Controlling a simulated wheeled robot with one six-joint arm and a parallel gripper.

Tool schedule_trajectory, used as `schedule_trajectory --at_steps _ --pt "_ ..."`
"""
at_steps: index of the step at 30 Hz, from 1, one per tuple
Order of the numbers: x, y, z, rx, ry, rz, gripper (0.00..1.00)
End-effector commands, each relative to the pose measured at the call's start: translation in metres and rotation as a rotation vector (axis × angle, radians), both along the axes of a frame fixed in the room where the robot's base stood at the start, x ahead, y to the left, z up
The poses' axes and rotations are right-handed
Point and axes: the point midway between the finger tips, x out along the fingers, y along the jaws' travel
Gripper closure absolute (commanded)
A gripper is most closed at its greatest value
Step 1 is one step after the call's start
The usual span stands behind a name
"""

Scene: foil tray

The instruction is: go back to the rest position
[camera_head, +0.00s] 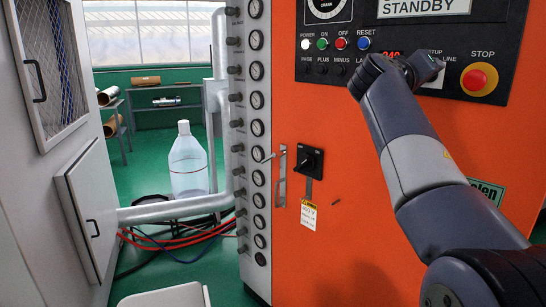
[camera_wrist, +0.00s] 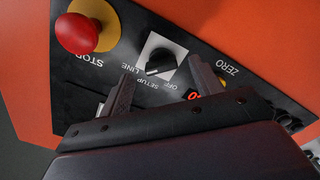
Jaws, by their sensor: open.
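My gripper (camera_head: 428,70) is in front of the control panel of an orange machine, at the upper right of the head view. In the wrist view my gripper (camera_wrist: 163,76) has its two fingers apart, with nothing held between them. A black rotary knob (camera_wrist: 160,62) on a white square plate shows beyond and between the fingertips, with SETUP, LINE and OFF lettering near it. I cannot tell whether the fingers touch it. In the head view my gripper hides most of this knob. My arm reaches up from the lower right.
A red STOP button (camera_head: 479,79) on a yellow base is close to the right of my gripper; it also shows in the wrist view (camera_wrist: 77,33). Coloured buttons (camera_head: 342,43) line the panel's left. A black handle (camera_head: 308,160) juts from the orange front (camera_head: 350,235). A gauge column (camera_head: 256,130) stands left.

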Motion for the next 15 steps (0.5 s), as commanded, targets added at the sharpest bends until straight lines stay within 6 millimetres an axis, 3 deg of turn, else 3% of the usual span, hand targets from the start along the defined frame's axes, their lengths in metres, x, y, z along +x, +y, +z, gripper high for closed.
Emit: schedule_trajectory --at_steps 5,15 --pt "0.025 -0.029 0.001 -0.001 0.001 -0.004 0.38" --pt "0.022 -0.026 0.008 -0.271 0.292 0.001 0.38"
